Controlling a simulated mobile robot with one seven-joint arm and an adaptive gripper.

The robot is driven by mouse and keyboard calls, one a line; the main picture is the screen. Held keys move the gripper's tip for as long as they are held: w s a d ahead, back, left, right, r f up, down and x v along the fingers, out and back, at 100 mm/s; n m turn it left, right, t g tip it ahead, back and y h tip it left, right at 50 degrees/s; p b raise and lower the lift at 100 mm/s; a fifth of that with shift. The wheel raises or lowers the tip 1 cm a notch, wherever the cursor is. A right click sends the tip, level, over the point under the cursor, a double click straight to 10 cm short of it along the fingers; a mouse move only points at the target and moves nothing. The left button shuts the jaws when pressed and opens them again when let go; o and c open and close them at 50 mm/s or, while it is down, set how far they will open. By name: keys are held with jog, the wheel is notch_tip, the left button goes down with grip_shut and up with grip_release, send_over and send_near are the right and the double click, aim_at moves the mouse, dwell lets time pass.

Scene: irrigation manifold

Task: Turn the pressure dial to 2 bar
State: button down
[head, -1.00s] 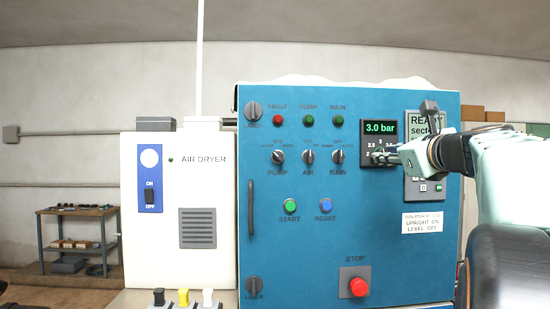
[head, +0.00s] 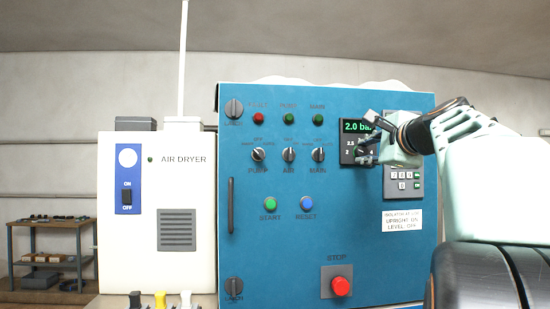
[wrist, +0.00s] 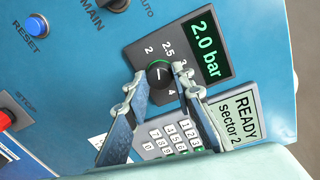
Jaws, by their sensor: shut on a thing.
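The pressure dial is a black round knob (wrist: 158,72) on a dark plate (wrist: 150,40) marked 2, 2.5, 3 and 4. Its green display (wrist: 207,48) reads 2.0 bar; the display (head: 355,127) also shows in the head view. My gripper (wrist: 160,79) is shut on the knob, with one finger on either side of it. In the head view my gripper (head: 368,150) reaches in from the right and covers most of the dial and part of the display's right edge. The knob's short white mark shows between the fingers.
A keypad (wrist: 172,135) and a READY sector 2 screen (wrist: 238,110) are close beside my fingers. The blue cabinet (head: 330,220) carries selector switches, a green START button (head: 270,203), a blue RESET button (head: 306,203) and a red STOP button (head: 341,286).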

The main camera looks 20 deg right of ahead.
jog(key=n+b, duration=0.1)
jog(key=n, duration=0.2)
jog(key=shift+n, duration=0.4)
jog(key=shift+r+h+b, duration=0.1)
jog(key=shift+h+b, duration=0.2)
jog(key=c, duration=1.6)
grip_release()
